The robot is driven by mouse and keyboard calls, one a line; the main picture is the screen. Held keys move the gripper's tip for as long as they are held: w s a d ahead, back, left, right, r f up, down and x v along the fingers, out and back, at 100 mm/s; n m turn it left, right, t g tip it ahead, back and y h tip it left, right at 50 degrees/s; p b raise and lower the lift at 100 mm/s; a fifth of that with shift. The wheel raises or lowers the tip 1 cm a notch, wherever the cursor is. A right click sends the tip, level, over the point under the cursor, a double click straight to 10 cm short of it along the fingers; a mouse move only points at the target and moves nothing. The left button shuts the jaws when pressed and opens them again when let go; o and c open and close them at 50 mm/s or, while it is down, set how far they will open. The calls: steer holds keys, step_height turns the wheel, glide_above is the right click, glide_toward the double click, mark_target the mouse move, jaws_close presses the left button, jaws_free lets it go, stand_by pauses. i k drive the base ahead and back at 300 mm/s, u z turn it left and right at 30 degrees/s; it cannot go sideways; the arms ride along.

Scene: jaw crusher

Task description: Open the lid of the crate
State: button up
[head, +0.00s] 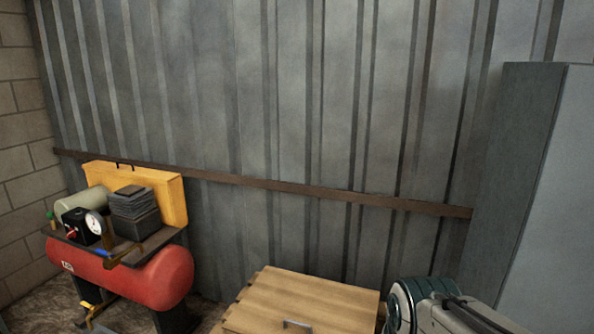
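The wooden crate (262,297) stands low at the bottom middle of the head view, in front of the metal wall. Its plank lid (315,296) lies flat and looks closed. A grey metal handle (297,324) shows on the lid near the bottom edge of the picture. The front of the crate is cut off below. Part of my arm shows at the bottom right, just right of the crate. My gripper itself is outside the picture, so its fingers cannot be seen.
A red air compressor (125,275) with a yellow guard (165,190) stands left of the crate. A corrugated metal wall (300,120) with a brown rail (330,194) runs behind. A tall grey cabinet (550,190) stands at the right. A block wall (25,150) is at far left.

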mark_target(280, 302)
steer(key=k, duration=0.55)
steer(key=u, duration=0.8)
steer(key=i, duration=1.4)
steer(key=z, duration=0.85)
